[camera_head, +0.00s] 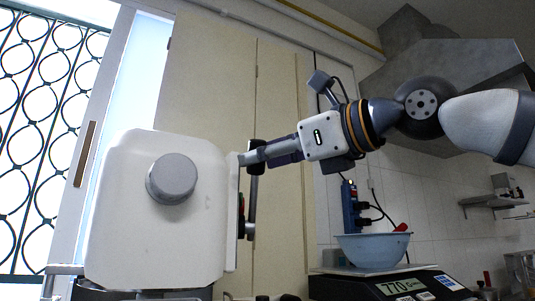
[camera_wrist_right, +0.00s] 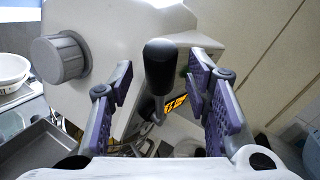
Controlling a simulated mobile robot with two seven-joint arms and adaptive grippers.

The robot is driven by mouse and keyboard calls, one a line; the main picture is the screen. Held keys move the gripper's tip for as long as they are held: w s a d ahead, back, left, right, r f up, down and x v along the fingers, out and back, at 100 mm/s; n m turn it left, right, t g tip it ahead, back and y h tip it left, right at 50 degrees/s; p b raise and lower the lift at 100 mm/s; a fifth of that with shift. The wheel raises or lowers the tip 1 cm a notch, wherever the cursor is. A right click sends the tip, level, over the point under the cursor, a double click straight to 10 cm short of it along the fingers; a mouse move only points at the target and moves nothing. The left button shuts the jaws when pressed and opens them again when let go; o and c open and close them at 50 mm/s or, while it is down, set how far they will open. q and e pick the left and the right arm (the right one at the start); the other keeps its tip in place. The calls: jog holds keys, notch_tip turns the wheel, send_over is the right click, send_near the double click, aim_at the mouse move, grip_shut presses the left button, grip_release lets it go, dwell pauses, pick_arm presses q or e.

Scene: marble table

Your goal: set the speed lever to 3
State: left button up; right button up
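The white mixer-like machine (camera_head: 140,225) stands at the left of the head view, with a round grey knob (camera_head: 172,179) on its face. Its speed lever has a black handle (camera_wrist_right: 161,68), seen in the wrist view between the purple-padded fingers of my right gripper (camera_wrist_right: 160,80). The fingers are open, with a gap on each side of the handle. In the head view my right gripper (camera_head: 255,158) reaches in from the right to the machine's right side. Orange markings (camera_wrist_right: 175,103) show behind the handle, partly hidden; I cannot read the lever's setting. My left gripper is out of view.
A blue bowl (camera_head: 372,248) sits on a scale (camera_head: 390,285) reading 770, below my right arm. A dark tray (camera_wrist_right: 45,145) and a white bowl (camera_wrist_right: 12,70) show at the left of the wrist view. Tall cabinet doors (camera_head: 210,80) stand behind the machine.

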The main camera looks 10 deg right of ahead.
grip_shut()
jog(key=shift+w+r+m+g+h, duration=0.5)
jog(key=shift+w+r+m, duration=0.15)
jog(key=shift+w, duration=0.35)
jog(key=shift+w+r+g, duration=0.2)
jog(key=shift+w+g, duration=0.2)
jog(key=shift+w, duration=0.05)
jog(key=shift+o, duration=0.3)
grip_release()
